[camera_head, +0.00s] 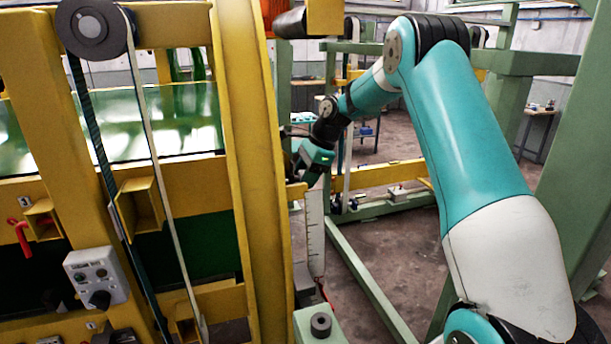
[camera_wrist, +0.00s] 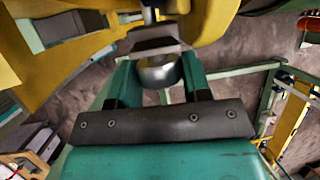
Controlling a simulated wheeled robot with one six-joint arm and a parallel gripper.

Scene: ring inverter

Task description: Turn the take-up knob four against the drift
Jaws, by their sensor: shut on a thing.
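My gripper (camera_wrist: 158,85) is shut on a rounded grey metal knob (camera_wrist: 160,73), seen between its two teal fingers in the wrist view. A dark block (camera_wrist: 155,40) and a thin rod stand just beyond the knob. In the head view my gripper (camera_head: 299,168) is at the right side of the big yellow ring (camera_head: 250,150). The knob is too small and covered to make out there. No number can be read on the held knob, so I cannot tell whether it is number four.
A pale scale strip (camera_head: 314,235) hangs below my gripper. A green post with a dark round piece (camera_head: 320,325) stands at the bottom. A grey control box (camera_head: 97,278) is at lower left. Green frame beams (camera_head: 365,270) cross the floor; open floor lies between them.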

